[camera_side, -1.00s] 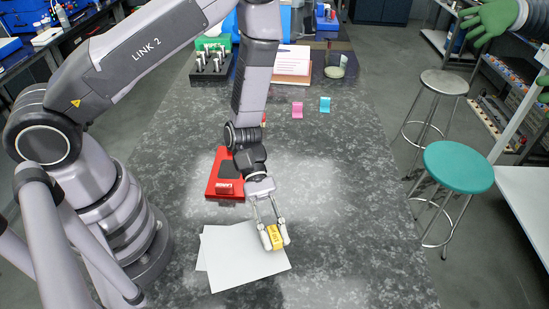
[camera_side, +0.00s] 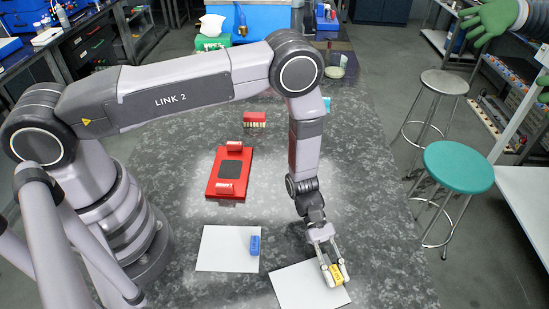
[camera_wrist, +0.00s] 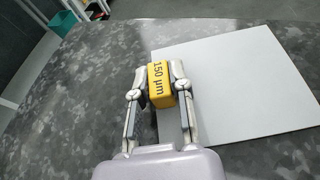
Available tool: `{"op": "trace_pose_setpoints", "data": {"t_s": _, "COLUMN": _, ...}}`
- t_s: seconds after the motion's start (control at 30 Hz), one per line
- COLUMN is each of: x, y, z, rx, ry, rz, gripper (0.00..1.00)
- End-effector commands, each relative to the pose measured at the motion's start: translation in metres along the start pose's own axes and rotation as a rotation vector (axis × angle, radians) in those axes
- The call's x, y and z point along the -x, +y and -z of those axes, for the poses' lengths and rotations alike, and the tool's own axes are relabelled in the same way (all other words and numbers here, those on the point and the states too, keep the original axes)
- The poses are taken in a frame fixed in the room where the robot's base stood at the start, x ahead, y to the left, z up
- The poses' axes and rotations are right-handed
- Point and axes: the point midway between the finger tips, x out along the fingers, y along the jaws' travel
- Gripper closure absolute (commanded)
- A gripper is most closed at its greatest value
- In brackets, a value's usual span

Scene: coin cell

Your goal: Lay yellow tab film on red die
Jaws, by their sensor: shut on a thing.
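My gripper (camera_side: 335,272) is shut on the yellow tab (camera_side: 337,275) of a white film sheet (camera_side: 302,289) at the front right of the bench. In the wrist view the tab (camera_wrist: 160,85), marked "150 µm", sits between the fingertips, and the sheet (camera_wrist: 235,85) extends to the right. I cannot tell how far the sheet is above the bench. The red die (camera_side: 215,186) lies left of centre, with a dark square on its middle and raised red blocks at its ends. No film covers it.
A white sheet with a blue tab (camera_side: 255,245) lies left of the held film. A red block with a pale toothed edge (camera_side: 254,119) stands behind the die.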

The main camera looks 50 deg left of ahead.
Motion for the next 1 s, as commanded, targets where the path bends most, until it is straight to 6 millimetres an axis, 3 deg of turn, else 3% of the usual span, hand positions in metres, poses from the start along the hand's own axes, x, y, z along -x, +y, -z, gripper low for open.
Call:
{"op": "trace_pose_setpoints", "data": {"t_s": 0.33, "x": -0.001, "y": 0.000, "z": 0.003, "rx": 0.000, "ry": 0.000, "rz": -0.001, "gripper": 1.00}}
{"op": "trace_pose_setpoints", "data": {"t_s": 0.37, "x": -0.001, "y": 0.000, "z": 0.002, "rx": -0.001, "ry": 0.000, "rz": -0.001, "gripper": 0.78}}
{"op": "trace_pose_setpoints", "data": {"t_s": 0.53, "x": -0.001, "y": 0.000, "z": 0.002, "rx": 0.000, "ry": 0.000, "rz": -0.001, "gripper": 0.55}}
{"op": "trace_pose_setpoints", "data": {"t_s": 0.87, "x": 0.000, "y": 0.000, "z": 0.000, "rx": -0.001, "ry": 0.000, "rz": -0.001, "gripper": 0.55}}
{"op": "trace_pose_setpoints", "data": {"t_s": 1.0, "x": 0.016, "y": 0.001, "z": 0.000, "rx": 0.001, "ry": 0.000, "rz": -0.005, "gripper": 0.55}}
